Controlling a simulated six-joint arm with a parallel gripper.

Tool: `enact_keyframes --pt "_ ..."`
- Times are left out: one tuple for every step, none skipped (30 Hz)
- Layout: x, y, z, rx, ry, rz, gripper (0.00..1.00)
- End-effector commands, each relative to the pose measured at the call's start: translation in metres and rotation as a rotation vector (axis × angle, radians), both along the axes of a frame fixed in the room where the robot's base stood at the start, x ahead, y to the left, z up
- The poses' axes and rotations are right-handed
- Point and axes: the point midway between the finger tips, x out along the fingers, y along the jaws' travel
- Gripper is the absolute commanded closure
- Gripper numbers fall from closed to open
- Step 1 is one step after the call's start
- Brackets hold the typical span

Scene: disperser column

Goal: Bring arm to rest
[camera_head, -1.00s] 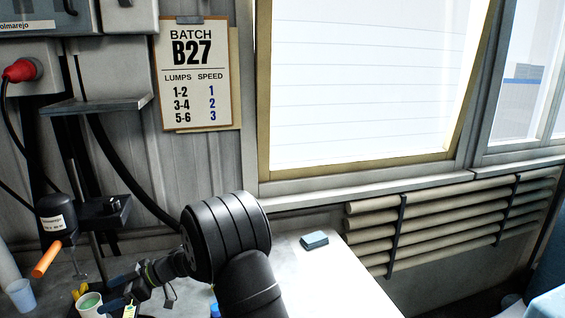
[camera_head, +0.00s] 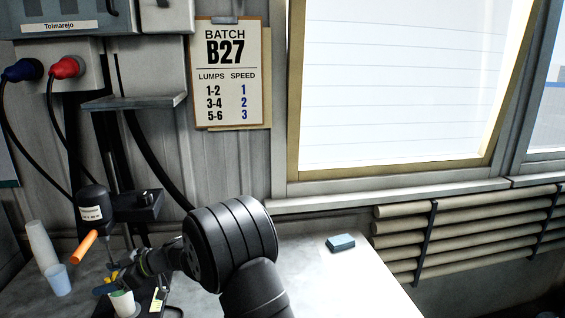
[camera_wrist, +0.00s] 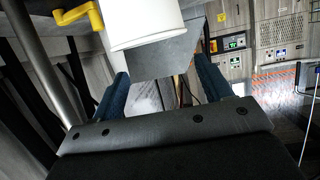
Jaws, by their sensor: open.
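My arm reaches left across the bench, with my gripper (camera_head: 112,285) low at the disperser column.
White cups (camera_head: 41,245) and a blue cup (camera_head: 57,280) stand at the left. A blue-grey block (camera_head: 341,243) lies on the clear right part of the bench (camera_head: 330,285). A batch sheet (camera_head: 228,75) hangs on the wall. A yellow crank (camera_wrist: 80,14) shows near the gripper.

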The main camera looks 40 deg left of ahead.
Motion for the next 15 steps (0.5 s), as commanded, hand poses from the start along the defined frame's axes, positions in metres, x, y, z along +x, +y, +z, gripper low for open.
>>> enact_keyframes --pt "0.015 0.003 0.003 0.006 -0.002 -0.020 0.28" --pt "0.021 0.004 0.003 0.007 -0.002 -0.031 0.28" --pt "0.029 0.005 0.002 0.007 -0.002 -0.045 0.28" --pt "0.035 0.006 0.002 0.006 -0.002 -0.056 0.28" --pt "0.041 0.007 0.001 0.006 -0.002 -0.066 0.28" --pt "0.049 0.007 0.000 0.006 -0.002 -0.080 0.28" --pt "0.055 0.008 0.000 0.006 -0.002 -0.090 0.28" --pt "0.061 0.008 -0.001 0.006 -0.002 -0.100 0.28" --pt "0.069 0.009 -0.001 0.007 -0.002 -0.114 0.28" --pt "0.075 0.009 -0.001 0.007 -0.002 -0.125 0.28" --pt "0.081 0.010 -0.002 0.007 -0.003 -0.135 0.28" --pt "0.089 0.010 -0.002 0.007 -0.003 -0.149 0.28" --pt "0.095 0.010 -0.003 0.007 -0.003 -0.160 0.28" --pt "0.101 0.011 -0.004 0.007 -0.003 -0.171 0.28" --pt "0.109 0.011 -0.005 0.007 -0.003 -0.185 0.28"
